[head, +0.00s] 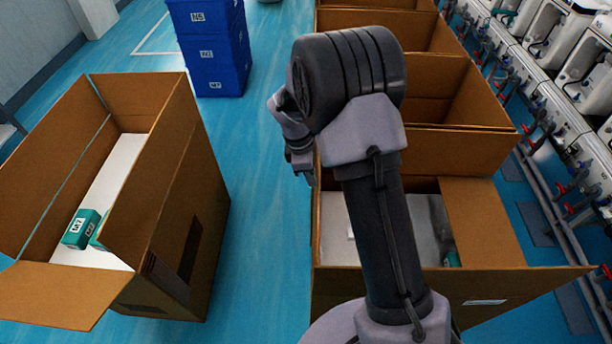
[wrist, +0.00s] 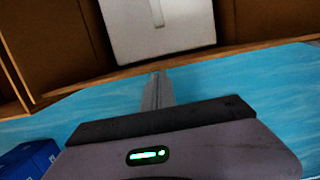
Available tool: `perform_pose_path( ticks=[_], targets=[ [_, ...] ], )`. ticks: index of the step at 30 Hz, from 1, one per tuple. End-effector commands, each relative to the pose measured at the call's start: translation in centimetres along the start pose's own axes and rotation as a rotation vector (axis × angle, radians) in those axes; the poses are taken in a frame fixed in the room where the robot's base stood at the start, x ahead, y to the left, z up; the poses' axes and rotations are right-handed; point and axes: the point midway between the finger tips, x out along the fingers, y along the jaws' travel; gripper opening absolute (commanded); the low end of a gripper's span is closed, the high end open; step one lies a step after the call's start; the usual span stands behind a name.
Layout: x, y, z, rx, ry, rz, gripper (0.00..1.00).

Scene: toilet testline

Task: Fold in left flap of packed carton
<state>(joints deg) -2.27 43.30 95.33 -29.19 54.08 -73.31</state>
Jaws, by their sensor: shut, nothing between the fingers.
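The packed carton (head: 316,235) stands at the lower middle of the head view, partly hidden by my arm. A white item (head: 338,222) shows inside it, and it also shows in the wrist view (wrist: 160,30). A brown panel (head: 482,222) lies at the carton's right side. The carton's left side shows only as a thin brown edge, so I cannot tell its left flap's exact angle. My gripper (head: 306,180) hangs beside that left side. In the wrist view my gripper (wrist: 157,76) is shut and empty, its tips by the carton's brown edge (wrist: 200,62), over blue floor.
Another open carton (head: 190,190) with green boxes (head: 80,228) stands at the left. Blue bins (head: 212,45) are stacked behind. More open cartons (head: 465,150) line up beyond the packed one. Blue floor (head: 262,200) is clear between the left carton and the row.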

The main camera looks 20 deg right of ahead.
Motion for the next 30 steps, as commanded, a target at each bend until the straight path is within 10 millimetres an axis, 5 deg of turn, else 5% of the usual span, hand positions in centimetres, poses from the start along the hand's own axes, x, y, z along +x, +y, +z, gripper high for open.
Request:
perform_pose_path(
  ticks=[14,30],
  targets=[
    [3.5,0.0,9.2,0.008,0.344,0.0,0.0],
    [12.8,0.0,17.7,0.003,0.341,-0.001,0.0]
  ],
)
